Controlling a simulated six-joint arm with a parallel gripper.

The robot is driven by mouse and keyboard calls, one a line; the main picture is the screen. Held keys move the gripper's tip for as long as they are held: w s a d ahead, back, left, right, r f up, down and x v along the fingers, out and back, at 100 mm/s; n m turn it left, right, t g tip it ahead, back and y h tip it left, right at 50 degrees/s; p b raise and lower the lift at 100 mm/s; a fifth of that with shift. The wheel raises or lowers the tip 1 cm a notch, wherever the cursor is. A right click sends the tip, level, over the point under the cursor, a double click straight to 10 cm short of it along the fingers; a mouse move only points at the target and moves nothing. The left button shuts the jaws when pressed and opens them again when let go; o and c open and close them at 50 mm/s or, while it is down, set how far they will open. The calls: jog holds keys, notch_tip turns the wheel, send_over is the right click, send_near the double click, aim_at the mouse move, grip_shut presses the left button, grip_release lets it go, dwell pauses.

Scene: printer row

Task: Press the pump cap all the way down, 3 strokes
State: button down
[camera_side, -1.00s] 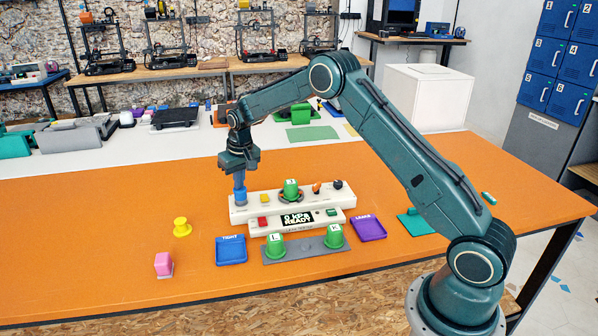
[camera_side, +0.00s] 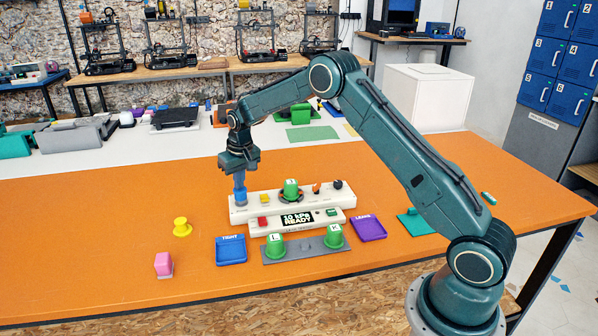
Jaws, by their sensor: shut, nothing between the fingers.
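My gripper (camera_side: 240,184) points straight down at the left end of the white tester (camera_side: 325,199). Its fingers are shut, with their tips at the blue pump cap (camera_side: 241,198). The fingers partly hide the cap; I cannot tell exactly how far down it is. The tester's display (camera_side: 297,218) reads "10 kPa READY". A green cup (camera_side: 291,189) sits on the tester's middle, with a yellow button (camera_side: 265,199) to its left and an orange part and a black knob (camera_side: 338,185) to its right.
In front are a grey rack (camera_side: 303,252) with two green cups, a blue "TIGHT" tray (camera_side: 231,252) and a purple "LEAKS" tray (camera_side: 369,229). A yellow spool (camera_side: 182,227) and a pink block (camera_side: 164,264) stand at left. The orange table left of the tester is mostly clear.

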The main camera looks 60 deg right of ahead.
jog(key=shift+r, duration=1.3)
jog(key=shift+f, duration=0.25)
jog(key=shift+f, duration=0.35)
jog(key=shift+f, duration=1.3)
jog(key=shift+r, duration=1.9)
jog(key=shift+f, duration=0.35)
jog(key=shift+f, duration=0.35)
